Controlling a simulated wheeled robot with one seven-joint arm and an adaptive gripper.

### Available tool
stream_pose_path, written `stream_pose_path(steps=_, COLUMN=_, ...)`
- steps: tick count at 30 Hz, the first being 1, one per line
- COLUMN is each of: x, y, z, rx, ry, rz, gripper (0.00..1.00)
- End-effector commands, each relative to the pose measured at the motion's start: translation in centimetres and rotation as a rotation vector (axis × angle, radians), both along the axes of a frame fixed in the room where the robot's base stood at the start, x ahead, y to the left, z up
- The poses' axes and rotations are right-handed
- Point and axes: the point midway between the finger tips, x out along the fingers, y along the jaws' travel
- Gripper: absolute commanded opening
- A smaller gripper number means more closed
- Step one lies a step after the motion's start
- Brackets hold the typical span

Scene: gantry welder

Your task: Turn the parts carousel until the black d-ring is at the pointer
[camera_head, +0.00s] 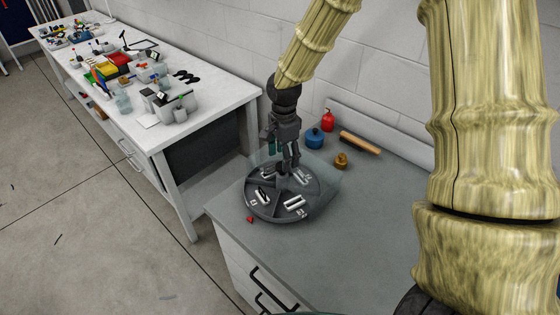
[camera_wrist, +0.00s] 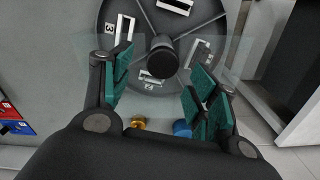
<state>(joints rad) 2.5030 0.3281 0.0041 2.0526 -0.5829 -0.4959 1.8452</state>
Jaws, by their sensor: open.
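The parts carousel (camera_head: 277,212) is a round dark grey tray with dividers, numbered labels and pale ring-like parts. It sits near the worktop's left corner, and its rim shows in the wrist view (camera_wrist: 158,88). A small black part (camera_head: 263,193), seemingly the black d-ring, lies in the left compartment. A small red marker (camera_head: 250,219), seemingly the pointer, is just outside the front-left rim. My gripper (camera_head: 285,167) points down over the carousel's middle. In the wrist view its green-padded fingers (camera_wrist: 160,85) are apart, with the black centre knob (camera_wrist: 162,57) between and beyond them.
A clear, see-through sheet (camera_head: 328,177) stands around the carousel's back and right. A blue pot (camera_head: 315,138), red bottle (camera_head: 328,120), brass piece (camera_head: 341,160) and wooden-handled brush (camera_head: 360,143) are behind it. A cluttered white bench (camera_head: 215,107) stands left. The front worktop (camera_head: 345,240) is clear.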

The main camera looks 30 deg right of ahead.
Motion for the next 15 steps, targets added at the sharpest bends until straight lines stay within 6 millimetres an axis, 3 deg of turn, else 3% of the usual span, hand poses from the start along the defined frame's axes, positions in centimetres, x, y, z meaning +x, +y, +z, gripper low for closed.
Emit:
stream_pose_path(steps=9, x=0.0, y=0.1, z=-2.7, rx=0.000, ry=0.002, rz=0.002, gripper=0.60)
stream_pose_path(steps=15, x=0.1, y=0.2, z=-3.2, rx=0.000, ry=0.000, rz=0.003, gripper=0.60)
